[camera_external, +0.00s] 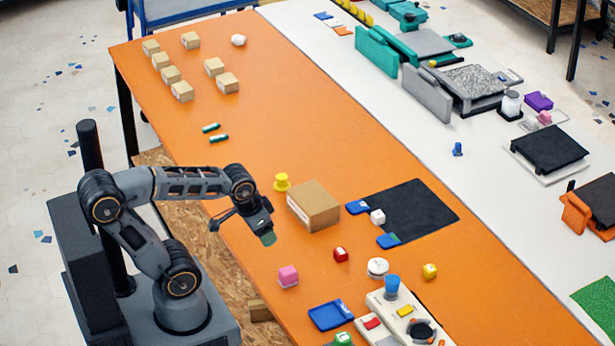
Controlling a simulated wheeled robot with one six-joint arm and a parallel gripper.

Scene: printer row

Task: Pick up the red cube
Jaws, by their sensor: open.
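The small red cube (341,255) sits on the orange table, right of and below the larger cardboard box in the picture. My gripper (268,238) hangs above the table's near edge, to the left of the red cube and apart from it. Its jaws are open, and I see nothing held between them. A pink cube (288,276) lies on the table between my gripper and the lower edge of the picture.
A cardboard box (314,206) and a yellow piece (282,182) stand beyond my gripper. A white round piece (378,268), a yellow cube (430,271), a blue tray (331,316) and a control panel (400,318) surround the red cube's right and front. The table's left middle is mostly clear.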

